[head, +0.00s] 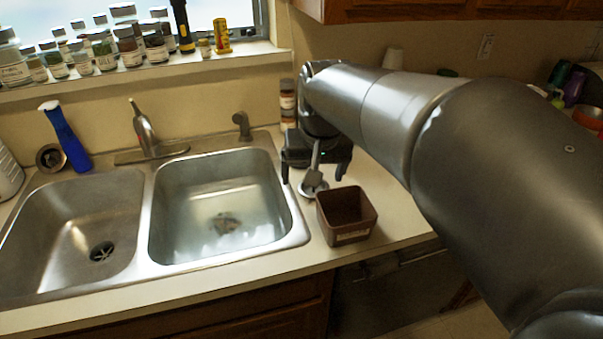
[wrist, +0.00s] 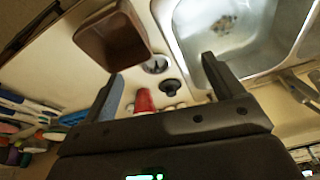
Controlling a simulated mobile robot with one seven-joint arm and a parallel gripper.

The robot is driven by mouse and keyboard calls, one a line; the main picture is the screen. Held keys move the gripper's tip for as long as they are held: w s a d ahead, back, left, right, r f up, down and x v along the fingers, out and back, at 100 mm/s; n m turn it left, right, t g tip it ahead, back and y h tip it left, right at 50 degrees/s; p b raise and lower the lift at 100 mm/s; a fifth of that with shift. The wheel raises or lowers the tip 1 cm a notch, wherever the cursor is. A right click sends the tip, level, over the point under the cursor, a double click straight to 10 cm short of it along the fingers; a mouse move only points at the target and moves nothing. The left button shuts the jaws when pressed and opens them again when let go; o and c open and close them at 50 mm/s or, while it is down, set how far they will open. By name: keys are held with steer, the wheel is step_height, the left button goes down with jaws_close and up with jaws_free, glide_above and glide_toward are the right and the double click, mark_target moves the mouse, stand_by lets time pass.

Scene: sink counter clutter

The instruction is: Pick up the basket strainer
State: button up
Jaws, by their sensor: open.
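A round metal piece that looks like the basket strainer (head: 314,190) lies on the counter strip between the right basin and a brown box. In the wrist view the strainer (wrist: 156,65) shows as a silver disc beside the box. My gripper (head: 313,179) is above it with fingers apart. In the wrist view my gripper (wrist: 163,69) is open and empty, and the strainer appears between the fingertips, nearer the left one. I see no contact; the exact height gap cannot be told. A grey upright part above the strainer in the head view is partly hidden by my gripper.
The open brown box (head: 346,216) stands close at the right. The right sink basin (head: 215,200) is on the left, with a faucet (head: 145,135) behind. A dark round stopper-like piece (wrist: 170,86) and a red object (wrist: 144,101) sit near the strainer.

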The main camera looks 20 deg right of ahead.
steer(key=w+d+f+m+g, duration=0.1)
steer(key=w+d+f, duration=0.1)
steer(key=w, duration=0.4)
steer(key=w+d+f+g, duration=0.1)
steer(key=w+d+f, duration=0.1)
steer(key=w+f, duration=0.2)
steer(key=w+d+f+m+g, duration=0.1)
steer(key=w+f, duration=0.1)
steer(key=w, duration=0.5)
steer(key=shift+w+d+f+m, duration=0.3)
steer(key=shift+w+d+f, duration=0.05)
steer(key=shift+d+f, duration=0.05)
step_height(320, 180, down, 5)
steer(key=shift+f, duration=0.15)
steer(key=shift+s+d+f, duration=0.1)
steer(key=shift+d+f, duration=0.1)
steer(key=shift+f, duration=1.15)
steer(key=shift+d+f, duration=0.2)
steer(key=shift+f, duration=1.1)
steer(key=shift+c, duration=0.5)
steer(key=c, duration=0.5)
